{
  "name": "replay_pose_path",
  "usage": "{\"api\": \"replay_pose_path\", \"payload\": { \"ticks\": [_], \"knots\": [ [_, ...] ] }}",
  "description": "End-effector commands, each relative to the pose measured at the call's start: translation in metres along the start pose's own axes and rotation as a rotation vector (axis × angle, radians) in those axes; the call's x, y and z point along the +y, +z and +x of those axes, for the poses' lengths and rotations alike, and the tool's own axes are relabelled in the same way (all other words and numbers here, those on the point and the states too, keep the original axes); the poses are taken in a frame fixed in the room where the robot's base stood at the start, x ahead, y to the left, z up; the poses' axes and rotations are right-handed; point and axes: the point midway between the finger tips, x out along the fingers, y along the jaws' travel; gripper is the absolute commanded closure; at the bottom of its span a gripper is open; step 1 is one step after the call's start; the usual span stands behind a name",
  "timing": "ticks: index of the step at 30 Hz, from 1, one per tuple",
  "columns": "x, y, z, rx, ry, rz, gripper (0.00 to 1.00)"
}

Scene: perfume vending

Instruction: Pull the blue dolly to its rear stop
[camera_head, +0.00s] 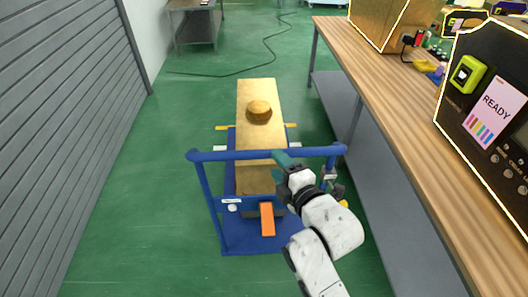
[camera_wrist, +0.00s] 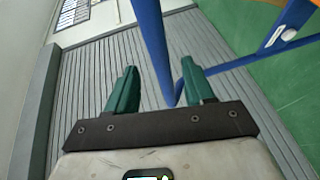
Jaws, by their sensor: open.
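The blue dolly (camera_head: 255,238) stands on the green floor in the middle of the head view, with its crossbar handle (camera_head: 232,154) across the near side. It carries a long gold slab-like load with a round gold knob on top (camera_head: 259,108). My gripper (camera_head: 282,158) is at the right half of the handle, its teal fingers by the bar. In the wrist view, my gripper (camera_wrist: 158,68) is open, with blue tubing (camera_wrist: 152,40) showing between its two fingers. I cannot tell whether the fingers touch the bar.
An orange piece (camera_head: 267,219) shows at the dolly's near end. A wooden workbench (camera_head: 385,95) with a dark machine (camera_head: 480,90) marked READY runs along the right. A grey shutter wall (camera_head: 70,120) lies on the left. Floor on the left is clear; a cable (camera_head: 268,55) lies far back.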

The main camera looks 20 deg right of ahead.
Motion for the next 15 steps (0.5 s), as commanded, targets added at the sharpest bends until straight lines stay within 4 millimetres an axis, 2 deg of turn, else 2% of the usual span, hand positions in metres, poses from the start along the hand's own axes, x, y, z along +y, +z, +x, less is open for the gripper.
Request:
{"api": "replay_pose_path", "payload": {
  "ticks": [3, 7, 15],
  "knots": [
    [0.001, 0.000, 0.023, 0.000, 0.001, 0.001, 0.47],
    [0.001, 0.001, 0.043, -0.001, 0.000, 0.001, 0.47],
    [0.000, 0.001, 0.063, -0.001, -0.001, 0.002, 0.47]
  ]
}}
